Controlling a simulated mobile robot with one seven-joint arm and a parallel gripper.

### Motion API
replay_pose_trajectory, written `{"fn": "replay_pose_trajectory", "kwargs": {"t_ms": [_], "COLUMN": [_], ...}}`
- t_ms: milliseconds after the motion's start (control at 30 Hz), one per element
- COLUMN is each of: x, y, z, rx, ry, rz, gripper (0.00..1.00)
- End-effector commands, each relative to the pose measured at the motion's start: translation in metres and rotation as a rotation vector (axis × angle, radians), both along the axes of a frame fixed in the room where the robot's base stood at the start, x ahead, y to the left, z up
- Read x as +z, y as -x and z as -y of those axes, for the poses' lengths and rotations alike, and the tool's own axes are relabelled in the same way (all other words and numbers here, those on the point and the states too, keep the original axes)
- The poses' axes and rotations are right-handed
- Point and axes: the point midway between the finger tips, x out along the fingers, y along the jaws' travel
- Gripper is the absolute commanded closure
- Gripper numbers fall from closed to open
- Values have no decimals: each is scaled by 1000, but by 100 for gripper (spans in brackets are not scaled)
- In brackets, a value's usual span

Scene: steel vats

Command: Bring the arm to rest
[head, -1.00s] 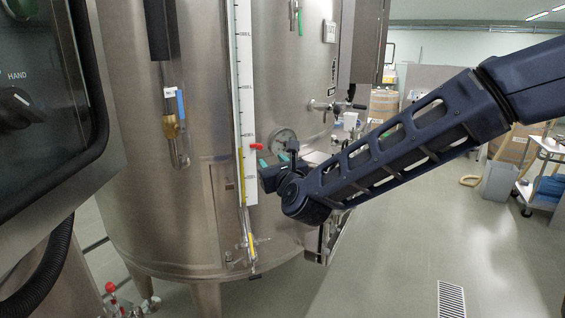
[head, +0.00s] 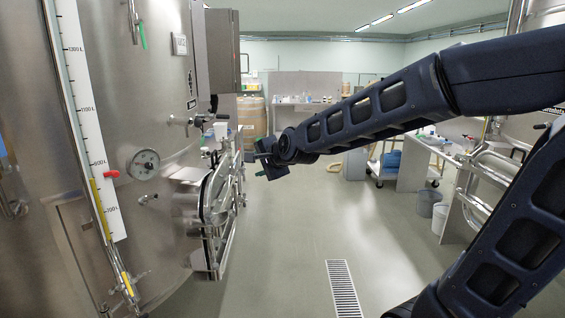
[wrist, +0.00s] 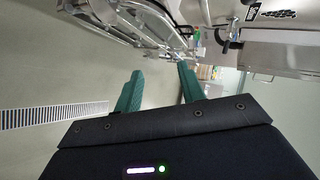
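My arm (head: 375,112) reaches from the right of the head view toward the middle, stretched out in the air. My gripper (head: 259,160) is at its end, small in the head view, in front of the steel vat's hatch (head: 218,205) and seemingly apart from it. In the wrist view my gripper (wrist: 160,88) shows two green fingers standing apart, with nothing between them. The hatch also shows at the top of the wrist view (wrist: 125,20).
A floor grate (head: 343,290) lies in open floor. A white cart (head: 385,160), bins (head: 425,204) and a counter are at right; barrels (head: 251,115) are behind.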

Motion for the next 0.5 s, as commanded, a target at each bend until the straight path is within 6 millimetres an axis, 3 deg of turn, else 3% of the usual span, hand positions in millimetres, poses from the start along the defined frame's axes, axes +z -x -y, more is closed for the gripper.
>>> {"fn": "replay_pose_trajectory", "kwargs": {"t_ms": [33,267,400,500], "x": [0,-19,-32,-41], "y": [-3,16,49,78], "z": [32,168,246,291], "rx": [7,137,248,336], "ry": [93,555,791,917], "rz": [21,27,-26,-80], "gripper": [60,60,60,60]}}
